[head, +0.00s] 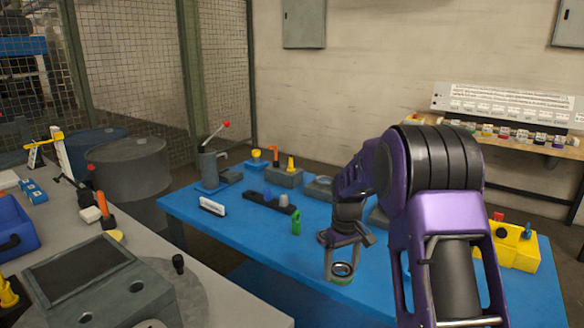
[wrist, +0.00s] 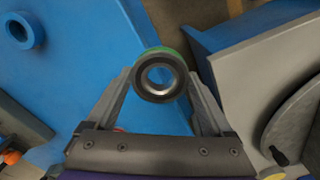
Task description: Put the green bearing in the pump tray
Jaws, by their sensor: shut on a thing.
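My gripper (head: 341,262) is shut on the green bearing (head: 342,280), a dark ring with a bright bore and a green outer edge. In the wrist view the bearing (wrist: 160,76) sits between the two grey fingertips. It is held over the front part of the blue table (head: 390,296); I cannot tell the exact gap. A grey hand pump (head: 209,168) with a red-knobbed lever stands at the table's far left corner. Which surface is the pump tray is unclear; a blue base (head: 212,188) lies under the pump.
A green bottle-like item (head: 296,222) and a dark holder (head: 268,202) stand mid-table. A white block (head: 212,206) lies on the left.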

